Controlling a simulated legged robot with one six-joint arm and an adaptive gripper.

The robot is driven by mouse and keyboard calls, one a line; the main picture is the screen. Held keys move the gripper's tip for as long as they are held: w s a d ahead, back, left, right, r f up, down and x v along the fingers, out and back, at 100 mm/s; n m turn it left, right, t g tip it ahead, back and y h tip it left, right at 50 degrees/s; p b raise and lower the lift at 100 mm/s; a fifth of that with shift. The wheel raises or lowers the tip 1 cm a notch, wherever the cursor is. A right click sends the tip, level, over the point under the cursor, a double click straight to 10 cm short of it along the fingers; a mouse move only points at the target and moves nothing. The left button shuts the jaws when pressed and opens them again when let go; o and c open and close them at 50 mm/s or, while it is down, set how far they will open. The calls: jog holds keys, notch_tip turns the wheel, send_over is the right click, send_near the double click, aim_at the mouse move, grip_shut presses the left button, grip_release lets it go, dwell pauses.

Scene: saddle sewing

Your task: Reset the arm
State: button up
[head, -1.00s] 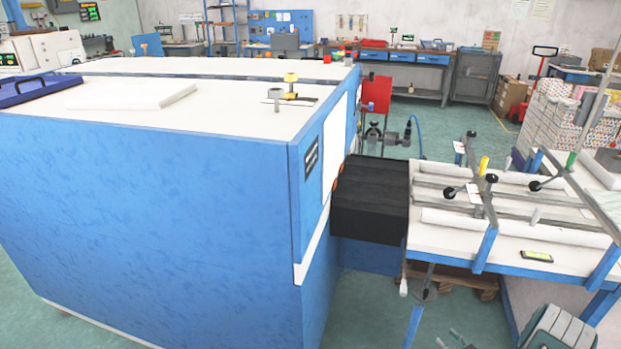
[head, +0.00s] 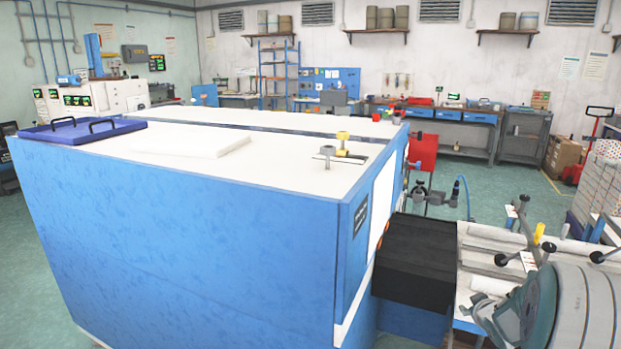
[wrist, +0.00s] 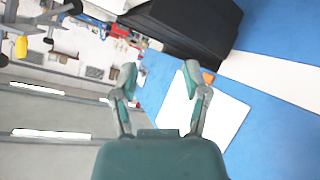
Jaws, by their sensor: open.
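My gripper (wrist: 160,88) shows in the wrist view with its two green-tipped fingers apart and nothing between them. Behind the fingers are the blue side of the big machine (wrist: 270,110) with a white panel, and a black box-like cover. In the head view my arm fills the lower right corner, in front of the white-topped bench. The gripper's fingertips cannot be made out there.
A large blue machine cabinet (head: 190,230) with a white top fills the left and middle. A black cover (head: 420,262) joins it to a white bench (head: 482,240) with rails and clamps. A blue tray (head: 80,131) lies on the cabinet. Green floor is open beyond.

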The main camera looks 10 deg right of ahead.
jog(key=s+a+r+m+g, duration=0.1)
jog(key=s+a+r, duration=0.3)
jog(key=a+r, duration=0.3)
jog(key=s+a+r+m+g, duration=0.1)
jog(key=s+a+r, duration=0.3)
jog(key=a+r, duration=0.3)
jog(key=s+a+g+y, duration=0.3)
jog(key=s+a, duration=1.6)
jog(key=s, duration=0.1)
jog(key=shift+s+f+g+y, duration=0.25)
jog(key=shift+s+g+y, duration=0.05)
